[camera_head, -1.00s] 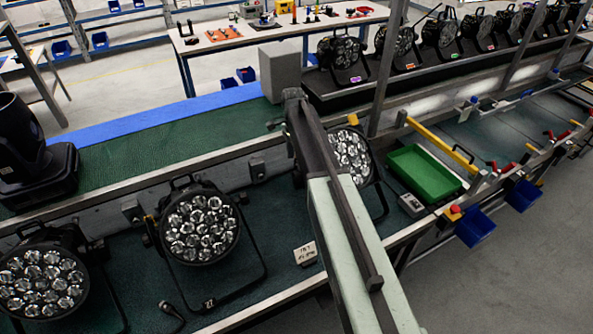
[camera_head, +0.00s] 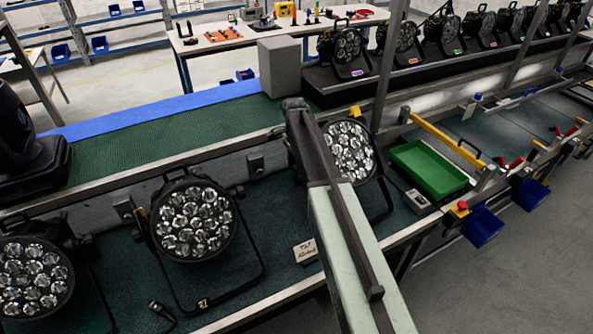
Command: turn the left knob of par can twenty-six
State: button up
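Several par cans with round clusters of clear lenses stand on the near dark-green bench. One par can (camera_head: 193,220) at centre left has a tag on its bracket that looks like 27. Another par can (camera_head: 350,150) stands to its right, partly behind my arm; its left side is hidden. A third par can (camera_head: 34,280) is at the left edge. I cannot read a 26 on any of them. Dark side knobs show on the centre-left can, including a right knob (camera_head: 238,191). My arm reaches up between two cans; its gripper fingers cannot be made out.
A small white card (camera_head: 305,251) lies on the bench beside my arm. A green tray (camera_head: 428,170) and a yellow bar (camera_head: 446,139) are to the right. A grey block (camera_head: 280,66) stands behind. More par cans line the back right shelf. Blue bins (camera_head: 482,226) hang off the front edge.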

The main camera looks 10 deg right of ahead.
grip_shut()
